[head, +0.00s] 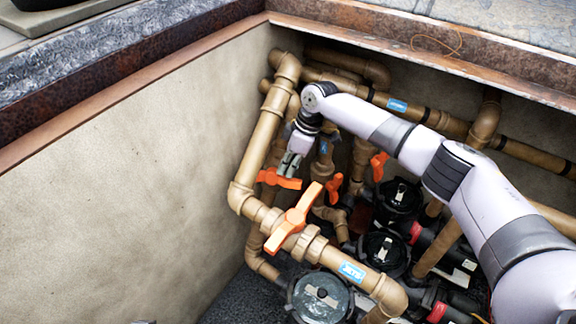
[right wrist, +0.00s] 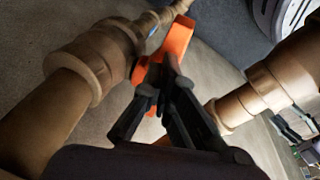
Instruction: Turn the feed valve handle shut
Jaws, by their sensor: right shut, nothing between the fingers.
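An orange valve handle (head: 278,180) sits on a brown pipe near the pit's left wall. My right gripper (head: 287,171) reaches down to it from above, with its fingertips at the handle. In the right wrist view the fingers (right wrist: 167,82) are shut together with nothing between them, right by the orange handle (right wrist: 176,46). The handle is partly behind the fingers, and I cannot tell whether they touch it. No label that I can read names this valve as the feed valve. My left gripper is not in view.
A larger orange handle (head: 293,217) is on the nearer pipe, beside a blue "JETS" label (head: 352,272). More orange handles (head: 334,187) (head: 379,166) and black pumps (head: 383,252) stand to the right. The pit wall (head: 130,180) is close on the left.

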